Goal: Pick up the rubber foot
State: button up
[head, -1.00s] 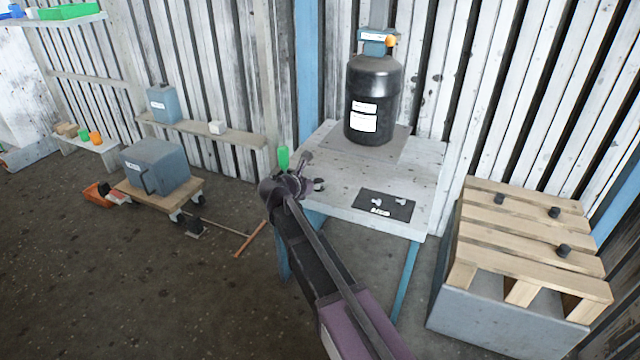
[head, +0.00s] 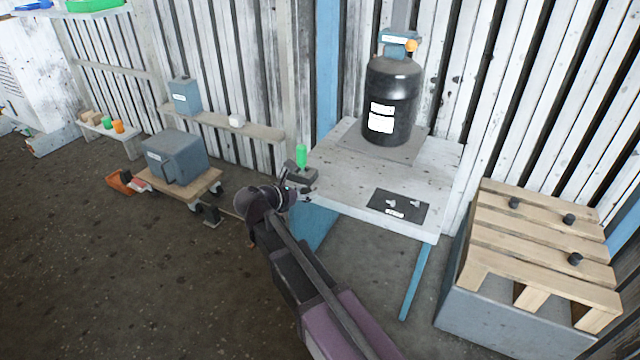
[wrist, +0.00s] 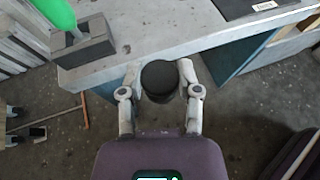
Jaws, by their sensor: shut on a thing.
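My gripper (wrist: 160,88) is shut on a black, round rubber foot (wrist: 159,76), which sits between the two fingers in the wrist view. The held foot is off the floor, near the front edge of the white table. In the head view my gripper (head: 296,194) is at the table's left front corner, and the foot in it is too small to make out. Several similar black feet, such as one at the middle (head: 568,219), stand on the wooden pallet at the right.
The white table (head: 340,180) carries a black tank (head: 390,105), a dark mat (head: 380,207) with small pale parts, and a green-handled thing in a grey block (head: 301,160). The slatted pallet (head: 520,245) is at the right. A cart with a grey box (head: 176,157) stands left on open floor.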

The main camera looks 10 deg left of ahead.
jog(key=shift+s+a+r, duration=0.1)
jog(key=shift+s+a, duration=0.35)
jog(key=shift+s, duration=0.25)
jog(key=shift+s+a+r, duration=0.1)
jog(key=shift+s+a, duration=0.35)
jog(key=shift+s, duration=0.2)
